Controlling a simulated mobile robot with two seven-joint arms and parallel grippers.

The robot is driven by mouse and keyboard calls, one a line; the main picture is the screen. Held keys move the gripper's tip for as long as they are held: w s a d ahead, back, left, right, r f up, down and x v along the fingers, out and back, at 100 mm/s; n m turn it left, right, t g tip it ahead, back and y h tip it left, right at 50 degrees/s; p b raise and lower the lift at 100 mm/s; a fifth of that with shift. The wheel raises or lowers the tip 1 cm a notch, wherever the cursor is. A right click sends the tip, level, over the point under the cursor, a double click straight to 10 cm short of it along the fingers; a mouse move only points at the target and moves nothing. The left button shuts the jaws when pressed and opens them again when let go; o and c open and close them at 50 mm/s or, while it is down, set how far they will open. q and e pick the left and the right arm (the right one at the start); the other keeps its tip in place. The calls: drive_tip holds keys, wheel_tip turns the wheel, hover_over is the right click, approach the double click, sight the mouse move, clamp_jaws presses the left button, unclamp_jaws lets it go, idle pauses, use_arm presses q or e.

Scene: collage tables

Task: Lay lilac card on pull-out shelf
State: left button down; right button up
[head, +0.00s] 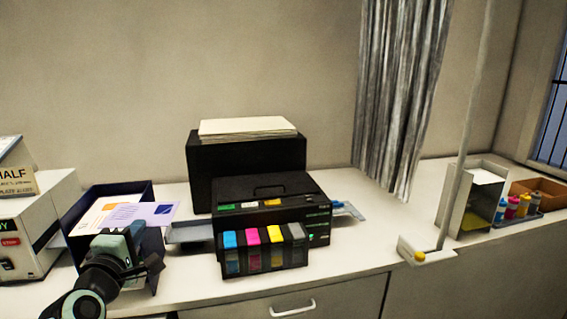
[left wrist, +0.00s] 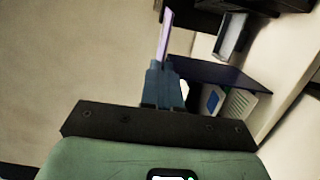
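My left gripper (head: 135,232) is in front of the dark blue open box (head: 153,190). In the left wrist view, the fingers (left wrist: 163,72) are closed on the lilac card (left wrist: 166,38), which shows nearly edge-on. In the head view the lilac card (head: 158,212) is above the box and reaches past its right wall. A grey pull-out shelf (head: 190,232) sticks out from the left side of the black printer (head: 268,191); it also seems to show in the left wrist view (left wrist: 232,38). The card is apart from the shelf. My right gripper is out of view.
Other cards (left wrist: 210,100) stand in the box. Colour ink cartridges (head: 262,250) stand at the printer's front. A white machine (head: 35,225) is at the left. A thin post (head: 465,120) rises at the right; the counter between it and the printer is mostly clear.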

use_arm(q)
drive_tip(key=w+d+f+b, duration=0.1)
drive_tip(key=d+f, duration=0.1)
drive_tip(key=f, duration=0.9)
drive_tip(key=w+d+f+b, duration=0.1)
drive_tip(key=d+f, duration=0.1)
drive_tip(key=f, duration=0.9)
drive_tip(key=s+d+f+b, duration=0.1)
drive_tip(key=s+d+f, duration=0.2)
drive_tip(key=f, duration=0.4)
drive_tip(key=s+d+f+h+b, duration=0.1)
drive_tip(key=s+d+f, duration=0.15)
drive_tip(key=f, duration=0.35)
drive_tip(key=s+d+f+b, duration=0.1)
drive_tip(key=s+d+f, duration=0.2)
drive_tip(key=f, duration=0.4)
wheel_tip(320, 180, up, 8)
drive_tip(key=p, duration=0.2)
wheel_tip(320, 180, down, 17)
drive_tip(key=s+b, duration=0.1)
drive_tip(key=s, duration=0.1)
drive_tip(key=shift+s+a+r+m+b, duration=0.2)
drive_tip(key=shift+s+m+b, duration=0.1)
drive_tip(key=shift+b, duration=0.1)
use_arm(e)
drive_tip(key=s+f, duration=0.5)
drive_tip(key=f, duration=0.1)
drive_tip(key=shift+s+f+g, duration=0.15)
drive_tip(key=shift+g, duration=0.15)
